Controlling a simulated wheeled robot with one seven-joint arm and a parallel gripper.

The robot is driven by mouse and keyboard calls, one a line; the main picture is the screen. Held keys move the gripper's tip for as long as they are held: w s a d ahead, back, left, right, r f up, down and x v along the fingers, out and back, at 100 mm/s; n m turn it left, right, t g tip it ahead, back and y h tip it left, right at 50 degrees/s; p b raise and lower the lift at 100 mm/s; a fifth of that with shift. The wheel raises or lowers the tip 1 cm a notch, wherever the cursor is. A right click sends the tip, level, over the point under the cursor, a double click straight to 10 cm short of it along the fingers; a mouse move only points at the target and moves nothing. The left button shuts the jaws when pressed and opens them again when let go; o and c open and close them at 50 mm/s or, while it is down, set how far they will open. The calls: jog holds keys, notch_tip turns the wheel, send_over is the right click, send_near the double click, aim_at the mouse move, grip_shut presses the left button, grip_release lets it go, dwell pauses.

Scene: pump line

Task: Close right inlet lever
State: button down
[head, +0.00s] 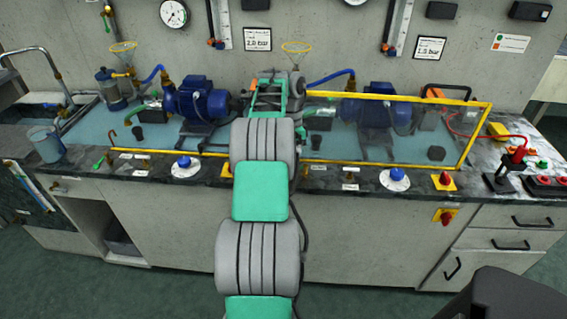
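The right pump (376,104) is a blue motor unit seen through a clear panel with a yellow frame (470,140). A small green lever (322,111) shows at its left, on the inlet side, next to the end of my arm; its exact position is hard to tell. A matching green lever (150,106) sits left of the left pump (197,98). My arm reaches up the middle of the picture to the wet bench top. Its far end, around my gripper (268,88), overlaps the area between the two pumps. The fingertips are hidden or too small to make out.
The yellow-framed panel borders the right pump in front and at the right. Blue knobs (397,174) and yellow-plated red switches (444,181) line the bench's front edge. A blue beaker (46,143) stands at left. Gauges and hoses occupy the back wall.

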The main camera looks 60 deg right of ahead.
jog(key=shift+w+r, duration=0.1)
dwell(0.4)
jog(key=c, duration=1.5)
grip_release()
jog(key=r+p, duration=0.5)
jog(key=w+d+r+p, duration=0.1)
jog(key=r+p, duration=0.1)
jog(key=shift+r, duration=0.25)
